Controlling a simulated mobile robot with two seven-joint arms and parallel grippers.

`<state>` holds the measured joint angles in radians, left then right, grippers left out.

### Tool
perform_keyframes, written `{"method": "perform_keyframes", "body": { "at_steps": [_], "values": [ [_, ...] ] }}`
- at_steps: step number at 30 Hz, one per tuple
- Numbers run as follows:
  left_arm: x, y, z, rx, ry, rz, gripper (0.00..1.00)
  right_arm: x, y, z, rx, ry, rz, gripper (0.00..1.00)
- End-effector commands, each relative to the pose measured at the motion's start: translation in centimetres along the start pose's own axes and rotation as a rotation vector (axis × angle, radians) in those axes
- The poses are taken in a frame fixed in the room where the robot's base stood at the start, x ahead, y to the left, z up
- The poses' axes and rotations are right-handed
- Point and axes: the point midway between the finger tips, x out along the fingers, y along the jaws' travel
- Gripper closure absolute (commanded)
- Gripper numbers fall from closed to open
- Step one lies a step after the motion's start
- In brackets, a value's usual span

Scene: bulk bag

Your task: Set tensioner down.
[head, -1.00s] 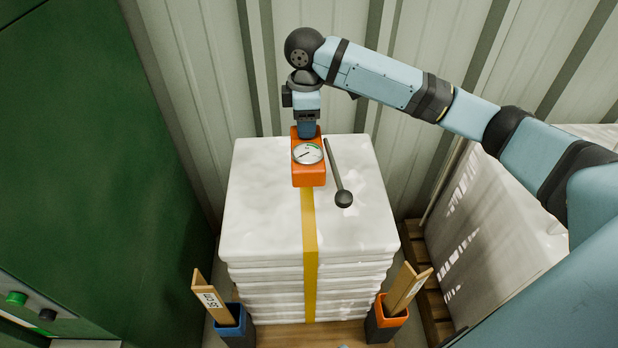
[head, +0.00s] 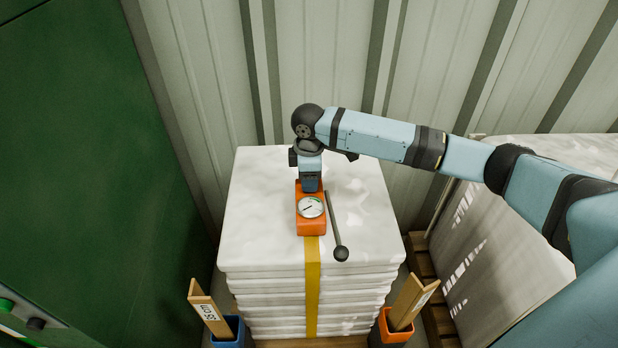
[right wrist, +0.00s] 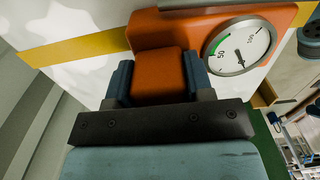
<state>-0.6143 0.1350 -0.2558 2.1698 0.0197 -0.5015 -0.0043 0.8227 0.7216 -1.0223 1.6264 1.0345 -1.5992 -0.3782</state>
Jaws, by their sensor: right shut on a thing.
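The orange tensioner (head: 311,224) with its round white gauge and a dark ball-ended lever is over the top of the white bag stack (head: 262,200), in line with the yellow strap (head: 312,290). My right gripper (head: 309,184) is shut on its rear end from above. In the right wrist view the two fingers (right wrist: 158,80) sit on either side of the orange grip block (right wrist: 158,72), and the gauge (right wrist: 240,47) shows beside it. I cannot tell whether the tensioner touches the stack. My left gripper is not in view.
A blue holder (head: 232,334) and an orange holder (head: 392,330) with wooden edge pieces stand at the stack's front corners. A green cabinet (head: 90,150) is on the left. Another wrapped load (head: 490,230) on a pallet is on the right. A corrugated wall (head: 320,60) is behind.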

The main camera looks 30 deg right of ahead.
Motion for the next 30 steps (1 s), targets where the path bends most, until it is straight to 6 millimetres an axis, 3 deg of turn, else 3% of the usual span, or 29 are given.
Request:
{"method": "perform_keyframes", "body": {
  "at_steps": [10, 11, 14, 23, 30],
  "values": [
    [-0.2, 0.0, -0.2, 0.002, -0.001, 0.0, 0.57, 0.0, 0.0, -0.1, 0.0, 0.002, 0.0, 0.97],
    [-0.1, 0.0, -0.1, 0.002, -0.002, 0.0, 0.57, 0.2, 0.0, 0.0, 0.0, 0.001, 0.0, 0.48],
    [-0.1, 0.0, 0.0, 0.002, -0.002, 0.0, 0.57, 0.2, 0.0, 0.0, 0.0, 0.001, 0.0, 0.27],
    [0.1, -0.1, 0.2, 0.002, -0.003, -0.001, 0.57, 0.1, 0.0, 0.0, 0.0, 0.001, 0.001, 0.27],
    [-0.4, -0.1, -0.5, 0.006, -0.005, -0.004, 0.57, -3.6, 0.0, -0.1, 0.0, 0.003, 0.001, 0.27]
  ]
}}
